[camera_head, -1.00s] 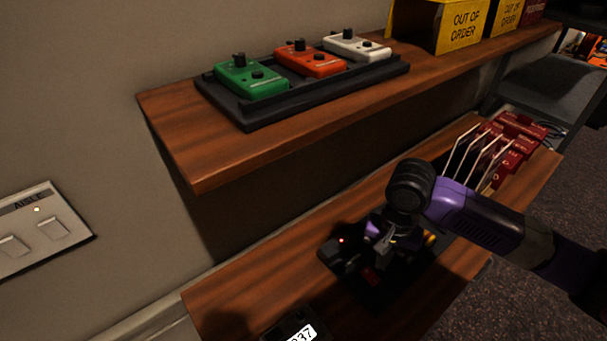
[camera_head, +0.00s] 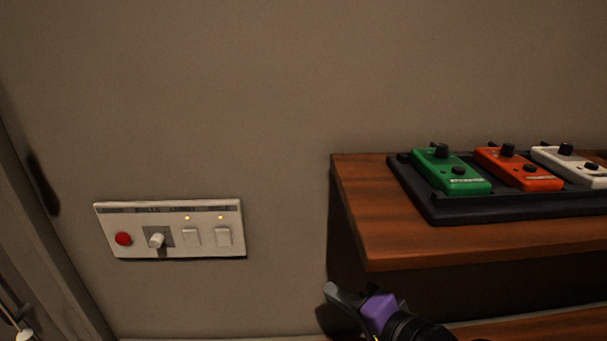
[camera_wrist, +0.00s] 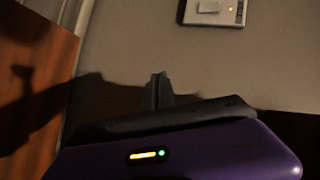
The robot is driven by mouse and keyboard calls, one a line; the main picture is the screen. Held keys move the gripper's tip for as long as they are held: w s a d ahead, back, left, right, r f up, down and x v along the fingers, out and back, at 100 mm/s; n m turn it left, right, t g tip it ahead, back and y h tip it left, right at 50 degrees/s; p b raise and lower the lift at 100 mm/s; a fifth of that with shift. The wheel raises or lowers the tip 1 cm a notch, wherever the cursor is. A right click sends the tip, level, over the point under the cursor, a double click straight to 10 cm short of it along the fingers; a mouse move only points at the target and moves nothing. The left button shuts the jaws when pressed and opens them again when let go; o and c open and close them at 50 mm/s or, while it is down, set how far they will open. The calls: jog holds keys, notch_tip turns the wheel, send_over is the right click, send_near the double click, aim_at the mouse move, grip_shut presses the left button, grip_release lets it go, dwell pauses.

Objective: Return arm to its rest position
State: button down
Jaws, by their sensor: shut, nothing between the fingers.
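My gripper (camera_head: 343,298) is at the bottom of the head view, just below the front left corner of the upper wooden shelf. Its grey fingers and purple body show, and my dark wrist runs off the bottom edge. In the wrist view my gripper (camera_wrist: 159,88) points at the bare wall, with its fingers shut together and nothing between them. It touches nothing that I can see. The rest of my arm is out of view.
A wall panel (camera_head: 170,252) with a red button, a knob and two switches is left of my gripper. The upper shelf (camera_head: 375,235) carries a black tray (camera_head: 440,215) with green, orange and white pedals. Bare wall lies between panel and shelf.

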jog(key=s+d+f+t+h+b, duration=0.1)
jog(key=s+f+h, duration=0.25)
jog(key=s, duration=0.35)
jog(key=s+d+f+m+t+h, duration=0.1)
jog(key=s+d+f+t+h, duration=0.1)
jog(key=s+f, duration=0.35)
jog(key=s+d+f+t+h+b, duration=0.1)
jog(key=s+f+h, duration=0.1)
jog(key=s, duration=0.6)
jog(key=s+d+n, duration=0.4)
jog(key=s, duration=0.4)
jog(key=s+d+n, duration=0.5)
jog(key=s, duration=0.4)
jog(key=shift+r+g+h+b, duration=0.3)
jog(key=shift+g+h+b, duration=0.05)
jog(key=shift+g+b, duration=0.05)
